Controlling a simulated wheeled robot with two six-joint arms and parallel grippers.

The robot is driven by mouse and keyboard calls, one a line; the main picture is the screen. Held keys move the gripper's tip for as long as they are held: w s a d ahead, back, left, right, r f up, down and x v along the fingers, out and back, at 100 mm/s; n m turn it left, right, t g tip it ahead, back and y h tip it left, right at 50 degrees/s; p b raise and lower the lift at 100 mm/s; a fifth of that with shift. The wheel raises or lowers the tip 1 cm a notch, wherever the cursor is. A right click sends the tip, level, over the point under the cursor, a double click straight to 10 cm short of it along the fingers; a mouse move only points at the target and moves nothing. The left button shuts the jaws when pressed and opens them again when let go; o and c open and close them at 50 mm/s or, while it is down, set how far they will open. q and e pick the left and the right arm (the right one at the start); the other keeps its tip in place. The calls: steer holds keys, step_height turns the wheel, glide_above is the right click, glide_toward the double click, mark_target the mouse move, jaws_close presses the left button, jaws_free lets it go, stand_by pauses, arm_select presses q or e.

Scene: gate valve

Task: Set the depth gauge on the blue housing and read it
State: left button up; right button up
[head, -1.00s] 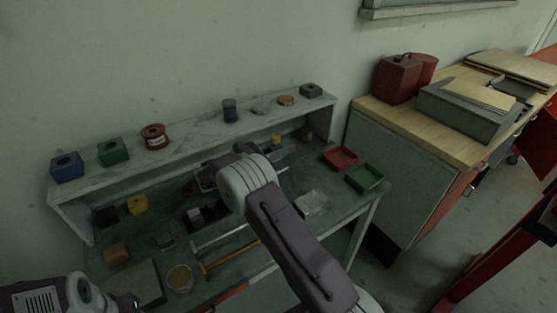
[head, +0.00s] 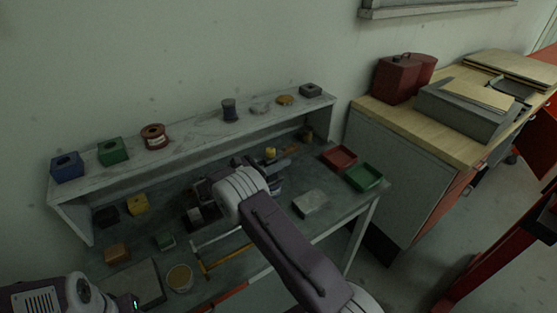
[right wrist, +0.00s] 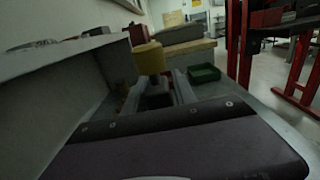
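The blue housing (head: 67,167), a block with a round hole in its top, sits at the left end of the raised shelf. My right gripper (head: 275,172) is at the back of the bench, right of centre, largely behind its own wrist. In the right wrist view its two fingers (right wrist: 160,92) stand apart with a dark block between them. A yellow cylinder (right wrist: 148,58) rises just beyond; a yellow piece (head: 270,153) shows there in the head view. I cannot tell whether the fingers touch it, or which thing is the depth gauge. Only my left wrist shows, at lower left.
A green block (head: 113,152), a copper spool (head: 154,137) and small parts line the shelf (head: 190,132). Red (head: 339,157) and green (head: 364,177) trays lie at the bench's right.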

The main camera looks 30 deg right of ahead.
steer(key=shift+o, duration=0.2)
arm_select(q)
steer(key=shift+r, duration=0.2)
arm_select(e)
steer(key=shift+a+r, duration=0.25)
steer(key=shift+r, duration=0.1)
arm_select(q)
steer(key=shift+f+b, duration=0.75)
steer(key=shift+f, duration=0.15)
arm_select(e)
steer(key=a, duration=1.1)
steer(key=shift+s+a, duration=0.3)
steer(key=shift+s, duration=0.15)
